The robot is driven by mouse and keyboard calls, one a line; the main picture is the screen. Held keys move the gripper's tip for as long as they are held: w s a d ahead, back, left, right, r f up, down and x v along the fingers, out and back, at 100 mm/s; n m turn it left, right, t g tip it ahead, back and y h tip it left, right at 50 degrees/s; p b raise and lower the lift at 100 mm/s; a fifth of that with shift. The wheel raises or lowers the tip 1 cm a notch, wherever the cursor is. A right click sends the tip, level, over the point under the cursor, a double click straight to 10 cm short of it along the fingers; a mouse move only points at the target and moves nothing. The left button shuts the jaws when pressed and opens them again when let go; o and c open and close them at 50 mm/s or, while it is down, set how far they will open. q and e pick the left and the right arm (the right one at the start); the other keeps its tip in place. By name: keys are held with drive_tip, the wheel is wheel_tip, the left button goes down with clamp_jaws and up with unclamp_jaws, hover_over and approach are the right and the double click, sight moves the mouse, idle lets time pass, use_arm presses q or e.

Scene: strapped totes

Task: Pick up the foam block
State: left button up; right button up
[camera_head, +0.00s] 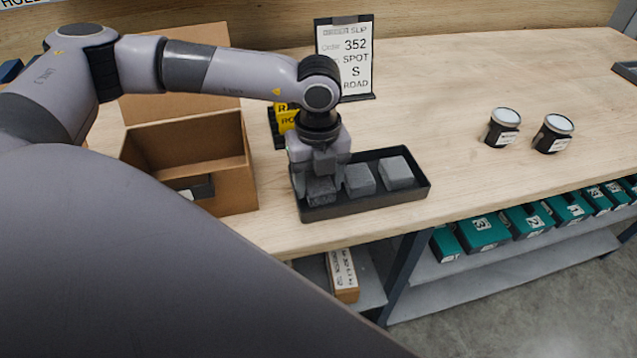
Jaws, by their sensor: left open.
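Grey foam blocks lie in a black tray (370,207) near the front edge of the table. One foam block (397,172) is at the tray's right and another foam block (359,180) is in its middle. A third grey block (321,190) shows at the left end, directly under my left gripper (319,184). My left gripper points down over that block and is open. Its fingers partly hide the block, and I cannot tell whether they touch it. My right gripper is not in view.
An open cardboard box (253,175) with a dark item inside stands left of the tray. An order slip stand (345,60) and a yellow sign (286,118) are behind it. Two jars (503,127) (554,133) stand at the right. Teal boxes (482,231) fill the shelf below. The table's middle right is clear.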

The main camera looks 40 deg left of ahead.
sight(318, 182)
use_arm(q)
drive_tip(key=c, duration=0.7)
drive_tip(key=shift+o, duration=0.2)
wheel_tip(318, 182, up, 20)
drive_tip(key=b, duration=0.1)
